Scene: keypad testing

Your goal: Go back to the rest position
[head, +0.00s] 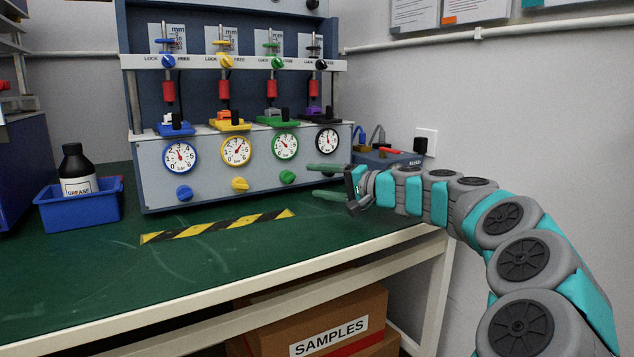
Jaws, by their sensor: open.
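My gripper (328,181) is at the right end of the green table, its two green fingers apart and pointing left. I cannot tell whether a finger touches the machine's front. My arm reaches in from the lower right, curving up and then left to the gripper.
A blue bin (78,213) with a grease bottle (77,170) stands at the left. A striped strip (217,227) lies on the green table (180,270). A blue box (388,158) stands behind my gripper. A samples carton (318,318) is below. The front tabletop is clear.

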